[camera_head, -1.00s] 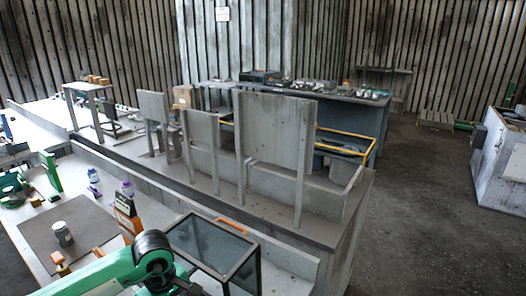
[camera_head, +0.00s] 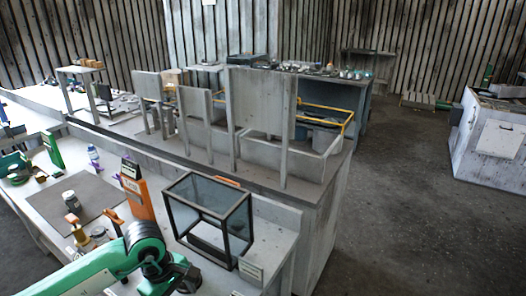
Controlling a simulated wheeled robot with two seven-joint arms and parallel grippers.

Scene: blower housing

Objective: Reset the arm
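My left arm (camera_head: 135,252), green with dark joints, comes in from the bottom left over the front workbench (camera_head: 262,238). Its gripper is not clearly visible; only the dark joint near the bottom edge shows. My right arm and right gripper are out of view. No object is seen held by my arm.
A black-framed glass box (camera_head: 208,218) stands on the front bench beside my arm. An orange device (camera_head: 137,197), a jar (camera_head: 71,201) and a grey mat (camera_head: 93,191) lie left of it. A white cabinet (camera_head: 490,140) stands right. The dark floor (camera_head: 400,215) between is clear.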

